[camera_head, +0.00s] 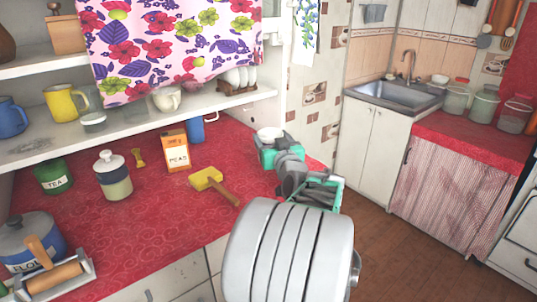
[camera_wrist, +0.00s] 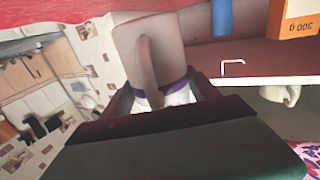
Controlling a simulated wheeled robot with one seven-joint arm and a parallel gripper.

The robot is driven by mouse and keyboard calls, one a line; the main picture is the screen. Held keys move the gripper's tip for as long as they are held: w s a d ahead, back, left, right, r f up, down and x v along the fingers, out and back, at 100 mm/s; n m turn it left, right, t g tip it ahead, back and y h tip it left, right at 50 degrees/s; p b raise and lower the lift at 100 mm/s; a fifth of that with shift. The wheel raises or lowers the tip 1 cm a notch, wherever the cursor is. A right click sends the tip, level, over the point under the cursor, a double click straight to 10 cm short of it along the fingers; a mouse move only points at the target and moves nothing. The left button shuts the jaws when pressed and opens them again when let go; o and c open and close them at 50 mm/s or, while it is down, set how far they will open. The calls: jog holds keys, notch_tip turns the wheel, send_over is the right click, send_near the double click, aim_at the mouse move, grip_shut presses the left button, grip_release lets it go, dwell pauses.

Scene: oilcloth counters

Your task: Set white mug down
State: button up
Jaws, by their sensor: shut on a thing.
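A white mug (camera_wrist: 128,45) is held in my gripper (camera_wrist: 165,97), its handle toward the wrist camera and its body between the fingers. In the head view only a small white part of the mug (camera_head: 270,133) shows beyond my gripper (camera_head: 279,150). My gripper is shut on it at the right end of the red counter (camera_head: 232,150), close to the wall. The rest of the mug is hidden by the gripper. I cannot tell whether the mug touches the counter.
An orange peas box (camera_head: 175,150), a blue cup (camera_head: 195,131) and a yellow mallet (camera_head: 208,180) stand or lie left of my gripper. Another white cup (camera_head: 166,98) is on the shelf above. Bare red cloth lies between the mallet and my gripper.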

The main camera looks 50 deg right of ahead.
jog(key=shift+w+d+f, duration=0.1)
jog(key=shift+d+f, duration=0.35)
jog(key=shift+w+d+f+b, duration=0.15)
jog(key=shift+f+b, duration=0.65)
jog(key=shift+f, duration=0.9)
jog(key=shift+f, duration=0.15)
jog(key=o, duration=1.7)
jog(key=b+v, duration=0.1)
jog(key=v, duration=1.1)
jog(key=shift+b, duration=0.4)
